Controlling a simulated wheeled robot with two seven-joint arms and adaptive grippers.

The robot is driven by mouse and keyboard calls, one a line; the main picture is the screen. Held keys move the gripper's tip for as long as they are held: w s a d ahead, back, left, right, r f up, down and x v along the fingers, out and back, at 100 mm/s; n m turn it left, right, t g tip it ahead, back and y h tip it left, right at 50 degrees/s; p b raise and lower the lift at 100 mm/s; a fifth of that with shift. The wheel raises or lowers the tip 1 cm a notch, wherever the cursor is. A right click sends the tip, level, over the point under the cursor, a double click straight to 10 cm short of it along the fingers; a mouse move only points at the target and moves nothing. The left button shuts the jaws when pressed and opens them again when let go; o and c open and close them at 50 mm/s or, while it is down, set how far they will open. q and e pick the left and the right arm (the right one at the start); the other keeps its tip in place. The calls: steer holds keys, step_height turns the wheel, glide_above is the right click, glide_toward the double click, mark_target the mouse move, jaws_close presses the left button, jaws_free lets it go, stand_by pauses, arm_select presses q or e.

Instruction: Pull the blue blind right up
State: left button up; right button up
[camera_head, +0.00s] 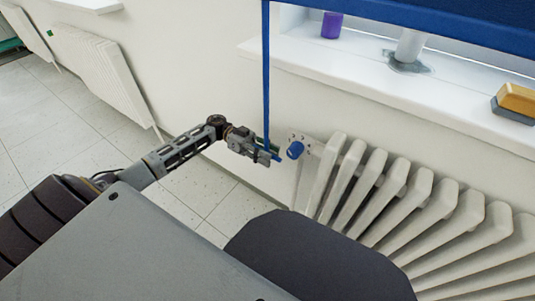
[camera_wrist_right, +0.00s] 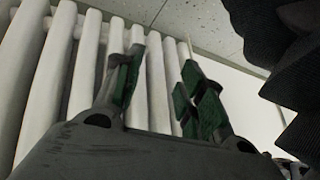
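The blue blind (camera_head: 455,22) shows at the top right in the head view, its lower edge hanging across the window above the sill. A blue pull strap (camera_head: 266,75) hangs straight down left of the window. My left gripper (camera_head: 268,152) is at the strap's lower end, with its fingers closed around it; a bit of blue shows past the fingertips. My right gripper (camera_wrist_right: 160,70) shows in the right wrist view with its green-padded fingers apart and nothing between them. It is in front of the radiator. The blind's top is out of view.
Floor at the left is clear.

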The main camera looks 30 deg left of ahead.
arm_select(q)
jaws_close()
steer(key=shift+r, duration=0.1)
